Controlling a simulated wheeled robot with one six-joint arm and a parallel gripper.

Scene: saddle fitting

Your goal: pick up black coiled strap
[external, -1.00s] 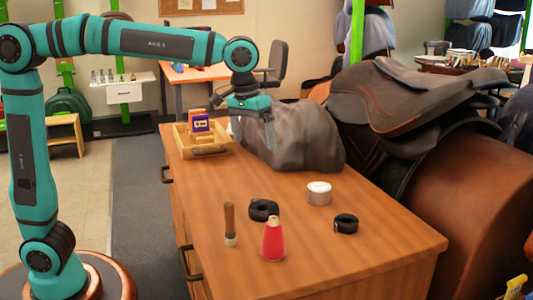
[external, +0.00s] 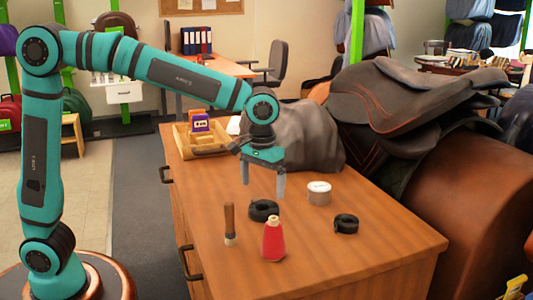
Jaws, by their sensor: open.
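Two black coiled items lie on the wooden workbench (external: 340,265). One black coil (external: 262,211) is left of centre, behind a red cone-shaped spool. The other, smaller black coil (external: 346,224) lies further right. I cannot tell for certain which is the strap. My gripper (external: 263,188) points down, open and empty, with its fingers apart. In the picture it hangs just above the left coil, and one fingertip shows close to that coil's upper edge. No contact with it is clear.
A red spool (external: 273,240) and an upright wooden-handled tool (external: 229,224) stand in front of the left coil. A round tin (external: 319,193) stands to its right. A grey draped lump (external: 300,138) and a wooden tray (external: 203,140) are behind. The bench's front right is clear.

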